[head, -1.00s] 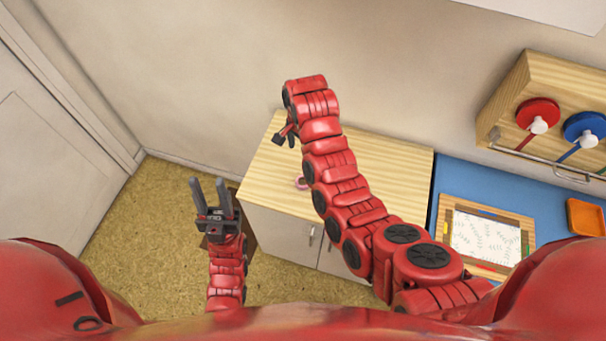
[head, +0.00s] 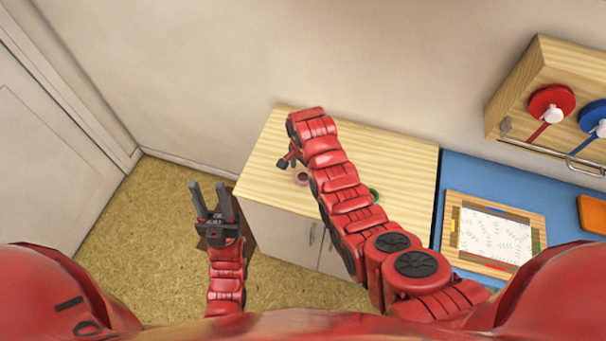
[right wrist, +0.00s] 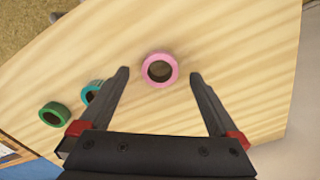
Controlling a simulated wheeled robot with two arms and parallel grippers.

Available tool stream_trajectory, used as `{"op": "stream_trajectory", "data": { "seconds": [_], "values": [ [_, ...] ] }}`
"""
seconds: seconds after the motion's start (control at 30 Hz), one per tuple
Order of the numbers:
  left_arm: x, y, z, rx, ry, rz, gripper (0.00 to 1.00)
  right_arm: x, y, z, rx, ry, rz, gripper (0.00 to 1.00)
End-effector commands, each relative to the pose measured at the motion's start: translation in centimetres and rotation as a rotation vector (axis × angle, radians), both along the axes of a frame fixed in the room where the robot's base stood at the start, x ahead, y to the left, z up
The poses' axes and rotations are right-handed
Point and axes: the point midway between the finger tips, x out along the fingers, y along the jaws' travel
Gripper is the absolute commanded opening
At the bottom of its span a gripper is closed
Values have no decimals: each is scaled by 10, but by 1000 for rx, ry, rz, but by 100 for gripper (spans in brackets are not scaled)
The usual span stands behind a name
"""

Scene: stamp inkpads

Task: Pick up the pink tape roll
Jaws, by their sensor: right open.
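The pink tape roll (right wrist: 159,70) lies flat on the light wooden cabinet top (right wrist: 215,60). In the right wrist view it sits between and slightly beyond the open fingertips of my right gripper (right wrist: 158,74), with no contact visible. My left gripper (head: 213,202) is open and empty, over the floor left of the cabinet.
A green tape roll (right wrist: 54,115) and a teal roll (right wrist: 91,93) lie left of the right gripper in the wrist view. A blue table (head: 486,185) with a framed patterned sheet (head: 495,238) and orange tray (head: 592,214) stands right. A wooden wall rack (head: 545,75) hangs above.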

Motion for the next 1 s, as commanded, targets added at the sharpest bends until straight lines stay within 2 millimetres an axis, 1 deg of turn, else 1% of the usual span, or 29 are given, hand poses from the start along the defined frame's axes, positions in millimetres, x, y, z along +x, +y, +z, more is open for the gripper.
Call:
{"op": "stream_trajectory", "data": {
  "seconds": [0.03,0.13,0.3,0.57,0.7,0.97,1.0],
  "values": [
    [0,0,5,0,0,0,40,-1,0,-2,-1,4,0,98],
    [0,0,8,0,0,0,40,-1,0,-12,-2,5,1,98],
    [0,0,10,0,0,0,40,0,0,-20,1,1,0,98],
    [0,0,9,0,0,0,40,0,0,-22,0,0,0,98],
    [0,0,9,0,0,0,40,0,0,-22,1,-1,0,72],
    [0,0,9,0,0,0,40,0,0,-22,1,-1,0,26],
    [0,0,9,0,0,0,40,0,0,-21,1,-1,0,18]
  ]
}}
